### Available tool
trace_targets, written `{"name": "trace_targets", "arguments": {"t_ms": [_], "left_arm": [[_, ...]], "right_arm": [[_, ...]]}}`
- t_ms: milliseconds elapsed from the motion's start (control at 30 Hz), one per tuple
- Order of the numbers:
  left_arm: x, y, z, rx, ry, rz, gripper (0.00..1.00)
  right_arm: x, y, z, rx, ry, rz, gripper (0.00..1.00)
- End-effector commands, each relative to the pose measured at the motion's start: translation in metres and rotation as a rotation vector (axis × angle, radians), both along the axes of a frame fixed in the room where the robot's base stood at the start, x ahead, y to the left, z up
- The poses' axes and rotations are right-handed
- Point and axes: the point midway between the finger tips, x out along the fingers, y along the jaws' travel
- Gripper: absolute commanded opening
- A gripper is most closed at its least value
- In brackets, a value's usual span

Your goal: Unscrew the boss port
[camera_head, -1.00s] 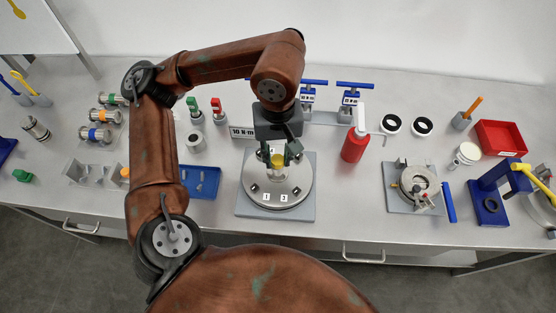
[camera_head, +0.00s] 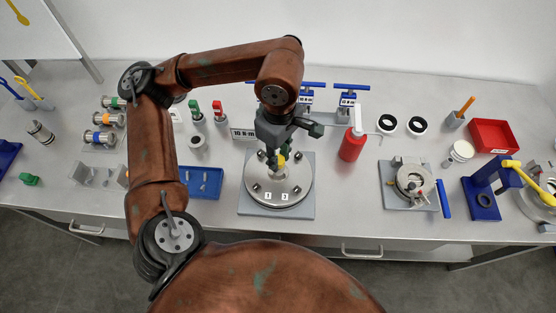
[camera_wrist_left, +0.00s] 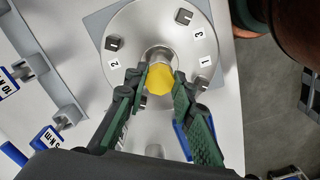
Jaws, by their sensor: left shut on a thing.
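The boss port shows as a yellow cap (camera_wrist_left: 160,79) on a short metal neck (camera_wrist_left: 159,55) at the centre of a round steel flange (camera_head: 296,197). The flange has several clamps and number labels, and sits on a grey square plate (camera_head: 247,208). My left gripper (camera_head: 277,162) is over the flange's centre, pointing down, with its fingers closed on the yellow cap. In the left wrist view its green-padded fingers (camera_wrist_left: 158,82) lie on both sides of the cap. The gripper partly hides the cap in the head view. My right gripper is not in view.
A red bottle (camera_head: 352,146) stands right of the plate, and a blue tray (camera_head: 207,185) lies to its left. Blue-handled torque tools (camera_head: 347,103) stand behind. A clamp fixture (camera_head: 412,184) and a blue stand (camera_head: 484,199) are farther right. Bare bench lies between bottle and fixture.

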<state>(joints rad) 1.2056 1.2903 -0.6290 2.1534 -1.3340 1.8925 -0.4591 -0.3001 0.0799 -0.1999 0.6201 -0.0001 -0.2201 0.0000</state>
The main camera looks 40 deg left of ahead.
Motion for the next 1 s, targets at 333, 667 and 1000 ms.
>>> {"name": "trace_targets", "arguments": {"t_ms": [333,667,1000], "left_arm": [[0.0,0.0,-0.001,-0.001,0.0,0.059,0.0],[0.0,0.0,0.002,0.001,0.001,0.378,0.0],[0.001,0.0,-0.001,0.0,0.001,0.509,0.0]], "right_arm": [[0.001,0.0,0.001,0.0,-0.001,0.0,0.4],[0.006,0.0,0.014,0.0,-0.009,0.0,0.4],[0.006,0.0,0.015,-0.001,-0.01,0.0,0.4]]}}
